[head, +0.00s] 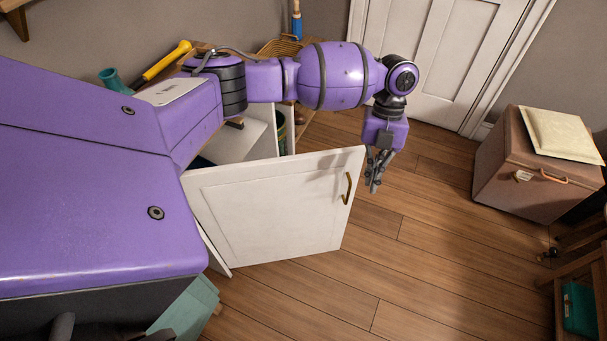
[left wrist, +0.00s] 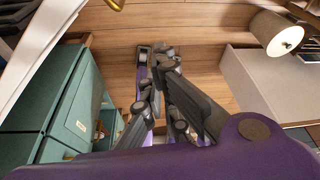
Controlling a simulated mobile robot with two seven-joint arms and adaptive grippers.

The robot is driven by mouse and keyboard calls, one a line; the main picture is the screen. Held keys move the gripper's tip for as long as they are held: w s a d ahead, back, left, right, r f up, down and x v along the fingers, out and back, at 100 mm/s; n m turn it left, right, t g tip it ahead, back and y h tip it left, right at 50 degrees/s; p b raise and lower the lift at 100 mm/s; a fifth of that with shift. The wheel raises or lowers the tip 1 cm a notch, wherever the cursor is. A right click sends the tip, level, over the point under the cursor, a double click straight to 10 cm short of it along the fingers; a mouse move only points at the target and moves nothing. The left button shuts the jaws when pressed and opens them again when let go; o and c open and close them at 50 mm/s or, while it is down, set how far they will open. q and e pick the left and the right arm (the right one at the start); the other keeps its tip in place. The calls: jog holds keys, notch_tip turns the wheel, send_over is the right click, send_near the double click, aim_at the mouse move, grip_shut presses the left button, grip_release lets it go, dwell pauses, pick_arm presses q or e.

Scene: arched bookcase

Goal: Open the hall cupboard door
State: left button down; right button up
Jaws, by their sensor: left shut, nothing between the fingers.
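The white cupboard door (head: 265,205) stands swung out from the white cupboard body (head: 245,140), so the inside partly shows behind it. Its brass handle (head: 347,188) is on the front near the free edge. My left gripper (head: 374,183) hangs just right of the door's free edge, pointing down, shut and empty, off the handle. In the left wrist view its fingers (left wrist: 158,62) point over the wooden floor. There, a white panel, likely the door (left wrist: 38,45), shows at upper left with a bit of brass (left wrist: 116,4). My right gripper is not in view.
A closed white room door (head: 425,60) is at the back. Teal furniture (head: 185,308) lies at lower left. The wooden floor (head: 420,265) between the door and chest is clear.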

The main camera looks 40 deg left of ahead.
pick_arm(q)
jog(key=s+d+f+m+p, duration=0.1)
jog(key=s+f+p, duration=0.1)
jog(key=s+f, duration=0.5)
jog(key=shift+d+f, duration=0.3)
jog(key=shift+f, duration=0.15)
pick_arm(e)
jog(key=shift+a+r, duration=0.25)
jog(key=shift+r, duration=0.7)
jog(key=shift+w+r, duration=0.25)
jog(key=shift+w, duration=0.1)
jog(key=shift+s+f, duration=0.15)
pick_arm(q)
jog(key=shift+r, duration=0.1)
